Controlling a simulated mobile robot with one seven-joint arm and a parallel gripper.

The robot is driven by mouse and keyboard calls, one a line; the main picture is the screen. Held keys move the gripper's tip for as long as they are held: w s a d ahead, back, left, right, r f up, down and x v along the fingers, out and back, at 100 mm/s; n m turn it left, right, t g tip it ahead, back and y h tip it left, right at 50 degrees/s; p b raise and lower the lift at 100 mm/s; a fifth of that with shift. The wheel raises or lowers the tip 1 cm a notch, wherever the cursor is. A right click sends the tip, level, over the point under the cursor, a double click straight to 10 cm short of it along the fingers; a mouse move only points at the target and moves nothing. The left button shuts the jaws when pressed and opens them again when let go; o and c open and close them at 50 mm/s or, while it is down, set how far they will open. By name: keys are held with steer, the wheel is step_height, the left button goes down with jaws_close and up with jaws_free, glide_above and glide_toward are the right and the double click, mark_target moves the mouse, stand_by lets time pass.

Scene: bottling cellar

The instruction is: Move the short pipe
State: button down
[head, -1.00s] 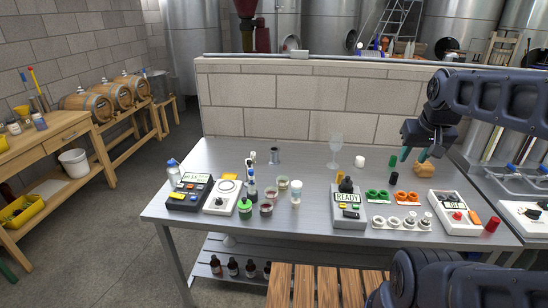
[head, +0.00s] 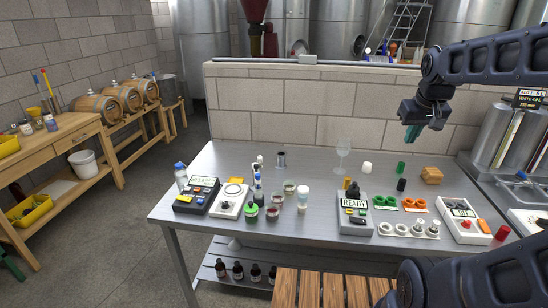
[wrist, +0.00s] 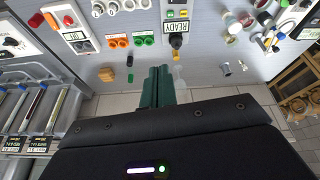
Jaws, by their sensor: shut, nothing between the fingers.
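The short pipe seems to be the small grey metal piece with a flared rim (head: 281,160), standing upright at the back of the steel table, left of the wine glass. It also seems to show in the wrist view (wrist: 226,69), right of my fingers. My gripper (head: 412,134) hangs above the back right of the table, well right of the pipe and clear of it. Its teal fingers (wrist: 157,88) are together with nothing between them.
A clear wine glass (head: 342,152) stands between the pipe and my gripper's side. A white dispenser (head: 259,162) is close left of the pipe. A block wall (head: 300,110) rises behind the table (head: 320,180). A wooden block (head: 431,175) and green cylinder (head: 400,167) stand below my gripper.

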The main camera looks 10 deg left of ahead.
steer(key=w+a+r+n, duration=0.2)
steer(key=w+a+r, duration=0.15)
steer(key=w, duration=0.65)
steer(key=n+g, duration=0.3)
steer(key=n, duration=0.7)
glide_above(281, 155)
steer(key=s+d, duration=0.3)
steer(key=d, duration=0.3)
step_height(281, 155, down, 15)
steer(key=w+a+f+n+g, duration=0.1)
steer(key=w+a+f+n, duration=0.3)
steer(key=a+f, duration=1.2)
steer(key=f, duration=0.3)
steer(key=d+f, duration=0.1)
steer(key=f, duration=0.5)
steer(key=shift+w+d+f, duration=0.2)
steer(key=shift+d+f, duration=0.05)
steer(key=shift+f, duration=0.05)
steer(key=d, duration=0.3)
steer(key=shift+f, duration=0.25)
steer(key=shift+d, duration=0.55)
